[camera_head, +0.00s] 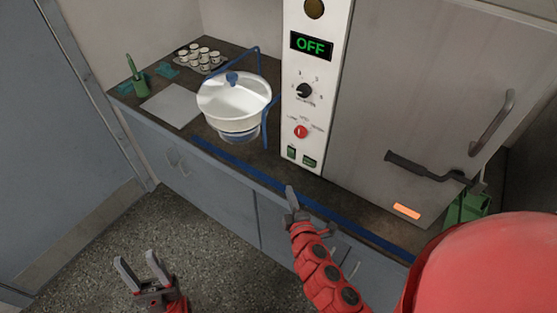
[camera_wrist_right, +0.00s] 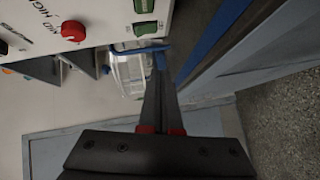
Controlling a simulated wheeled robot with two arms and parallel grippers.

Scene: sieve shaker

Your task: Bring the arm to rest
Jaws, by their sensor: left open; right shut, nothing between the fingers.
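My right arm reaches up from the bottom of the head view, and its gripper (camera_head: 291,197) hangs just in front of the counter's blue front edge. Its fingers are shut and hold nothing. My left gripper (camera_head: 138,260) is low at the left over the floor. Its two fingers stand apart, with nothing between them. Most of the left arm is out of view.
A cabinet machine (camera_head: 430,70) with an OFF display (camera_head: 311,46) and a dark door handle stands at the right. A white bowl (camera_head: 233,101) in a blue frame, a grey plate (camera_head: 171,105) and several small cups (camera_head: 200,56) are on the counter. Speckled floor (camera_head: 85,250) is open at the left.

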